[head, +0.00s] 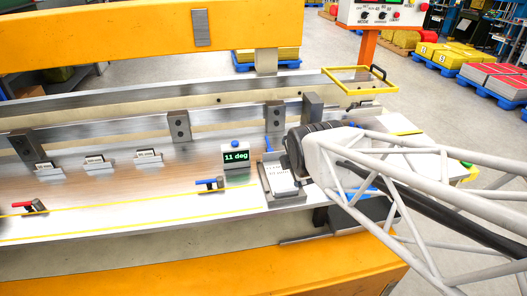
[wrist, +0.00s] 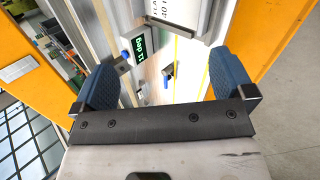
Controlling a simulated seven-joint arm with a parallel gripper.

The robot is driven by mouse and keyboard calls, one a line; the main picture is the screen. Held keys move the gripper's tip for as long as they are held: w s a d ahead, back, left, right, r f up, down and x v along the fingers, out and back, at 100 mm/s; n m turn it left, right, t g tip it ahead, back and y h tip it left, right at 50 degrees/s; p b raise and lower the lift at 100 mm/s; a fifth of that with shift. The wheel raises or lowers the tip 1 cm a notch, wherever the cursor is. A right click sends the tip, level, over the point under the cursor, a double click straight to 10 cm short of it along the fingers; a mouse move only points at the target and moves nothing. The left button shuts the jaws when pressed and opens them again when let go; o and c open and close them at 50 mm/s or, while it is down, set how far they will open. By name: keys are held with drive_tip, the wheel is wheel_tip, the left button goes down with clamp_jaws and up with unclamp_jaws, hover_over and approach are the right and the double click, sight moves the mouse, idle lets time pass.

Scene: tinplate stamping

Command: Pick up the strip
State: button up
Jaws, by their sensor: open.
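I cannot make out the strip for certain. A pale flat piece with printed lettering (head: 281,177) sits in a grey holder (head: 268,199) at the right part of the bench. A lettered plate also shows at the top of the wrist view (wrist: 182,10). My gripper (wrist: 160,82) is open in the wrist view, with its two blue-padded fingers wide apart and nothing held between them. In the head view its dark end is just above and to the right of the holder, and the fingers are mostly hidden.
A green-lit display reading 11 deg (head: 236,156) stands left of the holder. A blue-handled clamp (head: 209,184) and a red-handled one (head: 29,206) sit on the metal bench (head: 120,195). Grey blocks line the back rail. A yellow-rimmed tray (head: 345,86) is at the back right.

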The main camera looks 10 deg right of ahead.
drive_tip(key=w+f+n+t, duration=0.2)
drive_tip(key=w+f+n, duration=0.2)
drive_tip(key=w+n, duration=0.25)
drive_tip(key=n+t, duration=0.2)
drive_tip(key=n, duration=0.7)
approach(274, 153)
drive_tip(key=shift+d, duration=0.1)
drive_tip(key=shift+w+f+n+t, duration=0.5)
drive_tip(key=shift+w+f+n, duration=0.05)
drive_tip(key=shift+n, duration=0.1)
drive_tip(key=shift+w+f, duration=0.1)
drive_tip(key=shift+w, duration=0.05)
drive_tip(key=shift+x, duration=1.1)
drive_tip(key=shift+w, duration=0.1)
drive_tip(key=shift+x, duration=2.5)
drive_tip(key=shift+f, duration=0.1)
